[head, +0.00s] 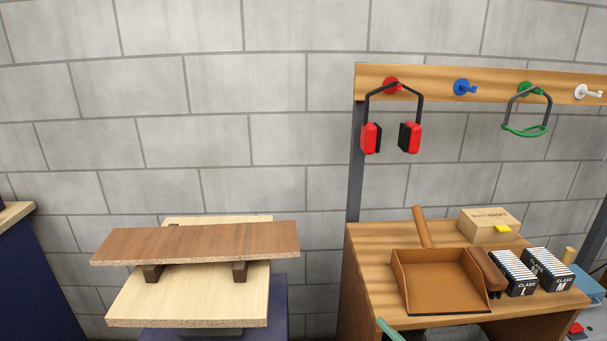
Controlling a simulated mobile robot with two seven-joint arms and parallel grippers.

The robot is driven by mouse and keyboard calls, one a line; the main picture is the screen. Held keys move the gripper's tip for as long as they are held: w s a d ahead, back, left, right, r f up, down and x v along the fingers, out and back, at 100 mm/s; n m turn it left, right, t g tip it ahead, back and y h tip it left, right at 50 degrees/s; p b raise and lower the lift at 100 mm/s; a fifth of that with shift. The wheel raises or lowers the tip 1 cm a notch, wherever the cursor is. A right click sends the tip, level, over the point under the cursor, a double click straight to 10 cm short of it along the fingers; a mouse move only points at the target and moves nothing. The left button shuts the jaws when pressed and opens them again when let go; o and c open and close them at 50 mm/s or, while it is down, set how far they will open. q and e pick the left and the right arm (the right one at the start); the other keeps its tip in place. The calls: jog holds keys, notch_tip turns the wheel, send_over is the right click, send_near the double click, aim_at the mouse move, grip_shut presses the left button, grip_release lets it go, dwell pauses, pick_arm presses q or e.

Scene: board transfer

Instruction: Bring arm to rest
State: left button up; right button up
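Neither of my grippers shows in the head view, and no arm can be made out with certainty. A dark brown board (200,242) lies across two dark wooden blocks (240,270) on top of a pale board (185,302). The boards rest on a dark blue stand (279,300) at the lower left of centre. Nothing is seen touching them.
A wooden workbench (365,262) at right holds a brown tray (440,275), a cardboard box (489,225) and black-and-white boxes (513,274). Red earmuffs (371,138) hang on a rail (430,82) above. A dark blue cabinet (35,280) stands at far left.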

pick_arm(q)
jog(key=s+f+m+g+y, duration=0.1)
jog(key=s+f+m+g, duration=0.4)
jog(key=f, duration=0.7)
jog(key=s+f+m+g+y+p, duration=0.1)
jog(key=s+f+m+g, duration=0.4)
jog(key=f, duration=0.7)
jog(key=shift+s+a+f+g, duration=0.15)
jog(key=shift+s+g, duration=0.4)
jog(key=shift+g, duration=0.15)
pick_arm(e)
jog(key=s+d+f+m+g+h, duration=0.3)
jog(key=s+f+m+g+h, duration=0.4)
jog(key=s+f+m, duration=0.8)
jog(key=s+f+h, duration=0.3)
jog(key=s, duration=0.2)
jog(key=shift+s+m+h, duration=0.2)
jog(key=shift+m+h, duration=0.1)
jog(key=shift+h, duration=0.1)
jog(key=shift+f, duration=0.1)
